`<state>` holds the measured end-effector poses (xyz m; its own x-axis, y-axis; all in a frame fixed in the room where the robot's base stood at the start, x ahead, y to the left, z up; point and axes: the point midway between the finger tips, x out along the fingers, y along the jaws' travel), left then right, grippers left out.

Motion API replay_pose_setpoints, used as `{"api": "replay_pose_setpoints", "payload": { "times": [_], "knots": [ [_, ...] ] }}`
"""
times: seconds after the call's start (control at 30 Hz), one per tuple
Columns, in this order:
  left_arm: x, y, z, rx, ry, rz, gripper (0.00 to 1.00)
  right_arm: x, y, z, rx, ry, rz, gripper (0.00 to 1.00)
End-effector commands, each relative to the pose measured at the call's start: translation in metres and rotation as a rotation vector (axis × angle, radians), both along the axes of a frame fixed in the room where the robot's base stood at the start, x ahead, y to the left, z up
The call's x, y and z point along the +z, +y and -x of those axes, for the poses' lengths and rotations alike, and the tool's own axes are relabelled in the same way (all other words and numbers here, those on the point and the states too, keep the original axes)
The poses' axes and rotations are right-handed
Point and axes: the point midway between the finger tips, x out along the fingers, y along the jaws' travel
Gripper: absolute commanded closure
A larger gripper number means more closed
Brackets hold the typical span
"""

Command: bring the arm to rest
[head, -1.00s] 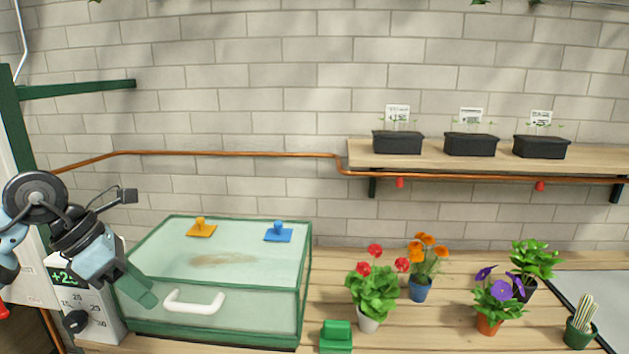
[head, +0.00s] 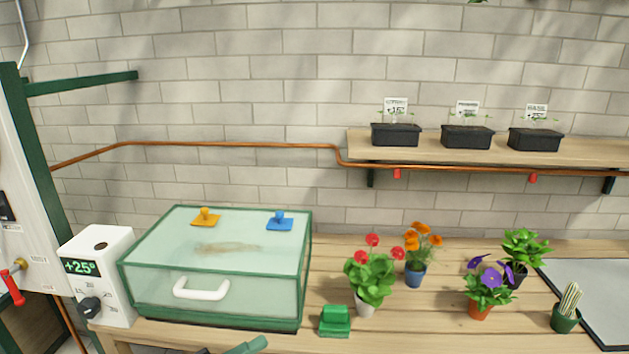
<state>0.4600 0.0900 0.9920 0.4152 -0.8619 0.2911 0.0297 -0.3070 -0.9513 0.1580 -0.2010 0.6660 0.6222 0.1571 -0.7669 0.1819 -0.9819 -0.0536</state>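A green-grey fingertip, likely of my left gripper (head: 248,345), shows at the bottom edge, in front of the table and below the glass box. The rest of that gripper and its arm are out of view, so I cannot tell whether it is open or shut. My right gripper is not in view. The green-framed glass box (head: 215,295) stands on the wooden table (head: 395,325), with its lid down and a white handle (head: 202,290) on its front.
A white control box (head: 100,275) reading +25° stands left of the glass box. A green block (head: 335,320), several potted flowers (head: 370,275) and a pot of sticks (head: 566,312) are on the table. Black planters (head: 397,135) sit on the wall shelf (head: 430,148).

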Motion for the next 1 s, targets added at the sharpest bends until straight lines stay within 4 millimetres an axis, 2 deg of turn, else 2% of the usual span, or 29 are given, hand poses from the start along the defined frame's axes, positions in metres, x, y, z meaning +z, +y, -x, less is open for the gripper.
{"api": "replay_pose_setpoints", "payload": {
  "times": [0.17,0.37,0.47,0.57,0.7,0.83,0.9,1.0],
  "knots": [
    [-0.043,0.021,0.012,0.196,0.330,0.208,0.57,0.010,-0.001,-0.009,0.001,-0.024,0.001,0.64],
    [-0.113,0.053,0.045,0.428,0.720,0.396,0.57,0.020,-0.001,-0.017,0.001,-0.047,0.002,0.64],
    [-0.154,0.069,0.073,0.549,0.921,0.474,0.57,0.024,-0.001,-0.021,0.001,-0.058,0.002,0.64],
    [-0.194,0.084,0.112,0.671,1.126,0.544,0.57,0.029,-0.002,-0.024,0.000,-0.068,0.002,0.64],
    [-0.242,0.101,0.177,0.834,1.398,0.624,0.57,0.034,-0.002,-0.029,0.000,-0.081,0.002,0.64],
    [-0.271,0.109,0.230,0.946,1.585,0.671,0.57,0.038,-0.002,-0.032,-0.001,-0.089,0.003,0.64],
    [-0.280,0.111,0.250,0.985,1.650,0.687,0.57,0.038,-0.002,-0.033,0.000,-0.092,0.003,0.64],
    [-0.286,0.112,0.267,1.017,1.705,0.699,0.57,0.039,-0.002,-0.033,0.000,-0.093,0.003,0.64]
  ]
}}
